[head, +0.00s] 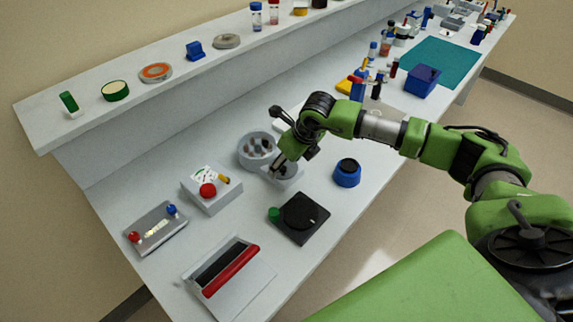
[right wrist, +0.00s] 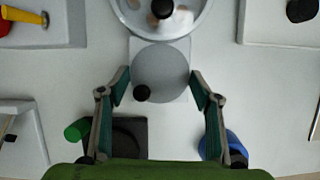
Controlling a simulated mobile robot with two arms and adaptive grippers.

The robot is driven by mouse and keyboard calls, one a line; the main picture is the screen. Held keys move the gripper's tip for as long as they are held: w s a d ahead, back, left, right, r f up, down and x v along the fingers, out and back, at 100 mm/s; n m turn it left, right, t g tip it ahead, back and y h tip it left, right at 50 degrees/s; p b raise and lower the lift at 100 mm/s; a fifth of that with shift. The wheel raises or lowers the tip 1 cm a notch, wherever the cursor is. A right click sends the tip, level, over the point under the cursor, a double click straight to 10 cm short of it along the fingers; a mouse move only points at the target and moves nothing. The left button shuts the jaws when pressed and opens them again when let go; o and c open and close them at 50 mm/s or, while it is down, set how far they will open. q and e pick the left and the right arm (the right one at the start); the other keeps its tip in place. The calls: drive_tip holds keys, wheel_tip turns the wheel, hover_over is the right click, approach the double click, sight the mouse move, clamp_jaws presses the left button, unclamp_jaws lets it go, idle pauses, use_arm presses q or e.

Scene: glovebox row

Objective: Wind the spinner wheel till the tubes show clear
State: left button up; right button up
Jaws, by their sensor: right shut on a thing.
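The spinner (head: 244,152) is a round grey bowl on the bench, with several dark and brownish tube shapes inside. In the right wrist view its bowl (right wrist: 128,17) is cut by the top edge; a black hub and brownish and pale patches show in it. The spinner wheel (right wrist: 165,72) is a flat grey disc with a small black knob (right wrist: 142,93) near its lower left edge. In the head view the right gripper (head: 279,171) partly hides the wheel. My left gripper is not in view.
A white box with a red knob (head: 208,190) stands left of the spinner. A black square device (head: 301,217) and a blue round pot (head: 347,174) lie near the front edge. A red-handled device (head: 229,276) is at lower left. A raised shelf (head: 120,76) runs behind.

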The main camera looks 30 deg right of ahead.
drive_tip(key=m+b, duration=0.1)
drive_tip(key=m+h+b, duration=0.1)
drive_tip(key=m+b, duration=0.1)
drive_tip(key=m+h+b, duration=0.1)
drive_tip(key=m, duration=0.1)
drive_tip(key=shift+a+f, duration=0.15)
drive_tip(key=shift+a, duration=0.2)
drive_tip(key=shift+w+a+m+h+b, duration=0.1)
drive_tip(key=shift+m+h+b, duration=0.5)
drive_tip(key=shift+m+b, duration=1)
drive_tip(key=shift+m, duration=0.5)
drive_tip(key=o, duration=1.1)
drive_tip(key=shift+r, duration=0.35)
drive_tip(key=v, duration=1.1)
drive_tip(key=shift+a+r, duration=0.2)
drive_tip(key=shift+r, duration=0.15)
